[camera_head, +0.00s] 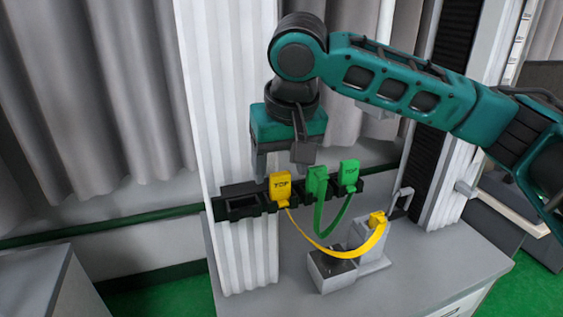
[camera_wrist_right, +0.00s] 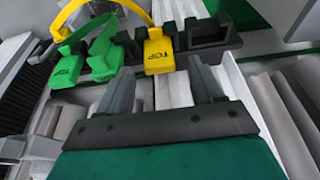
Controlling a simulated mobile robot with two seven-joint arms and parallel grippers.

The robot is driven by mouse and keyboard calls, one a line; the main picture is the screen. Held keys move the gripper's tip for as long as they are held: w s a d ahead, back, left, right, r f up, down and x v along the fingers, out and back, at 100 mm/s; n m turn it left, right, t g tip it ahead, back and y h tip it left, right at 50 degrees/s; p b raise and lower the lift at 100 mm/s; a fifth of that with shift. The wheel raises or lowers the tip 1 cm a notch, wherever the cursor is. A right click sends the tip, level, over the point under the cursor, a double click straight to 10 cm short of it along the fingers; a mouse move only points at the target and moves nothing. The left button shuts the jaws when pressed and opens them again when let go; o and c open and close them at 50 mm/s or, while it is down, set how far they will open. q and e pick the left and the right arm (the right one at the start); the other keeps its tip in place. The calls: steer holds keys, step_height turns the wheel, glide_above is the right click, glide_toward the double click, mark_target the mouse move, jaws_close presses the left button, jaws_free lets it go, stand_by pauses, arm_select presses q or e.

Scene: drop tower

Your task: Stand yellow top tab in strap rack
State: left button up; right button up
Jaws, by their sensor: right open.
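The yellow top tab (camera_head: 280,186) stands upright in the black strap rack (camera_head: 240,206), with its TOP label showing. My right gripper (camera_head: 283,168) is open just above and behind the tab, pointing down, with nothing held. In the right wrist view the yellow tab (camera_wrist_right: 158,54) lies beyond and between the open fingertips, apart from them. A yellow strap (camera_head: 335,250) runs from the tab down to a yellow end piece (camera_head: 377,219) on a grey block. My left gripper is not in view.
Green tabs (camera_head: 348,175) stand in the rack to the right of the yellow one, joined by a green strap (camera_head: 335,225). An empty rack slot (camera_head: 243,202) is at the left. A grey stand (camera_head: 372,255) and dark-topped box (camera_head: 333,270) sit on the grey counter (camera_head: 440,270).

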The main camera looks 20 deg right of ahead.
arm_select(q)
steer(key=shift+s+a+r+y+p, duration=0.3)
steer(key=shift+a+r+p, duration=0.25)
steer(key=shift+p, duration=0.55)
arm_select(e)
steer(key=v, duration=1.3)
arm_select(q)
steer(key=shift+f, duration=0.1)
arm_select(e)
steer(key=shift+f, duration=0.1)
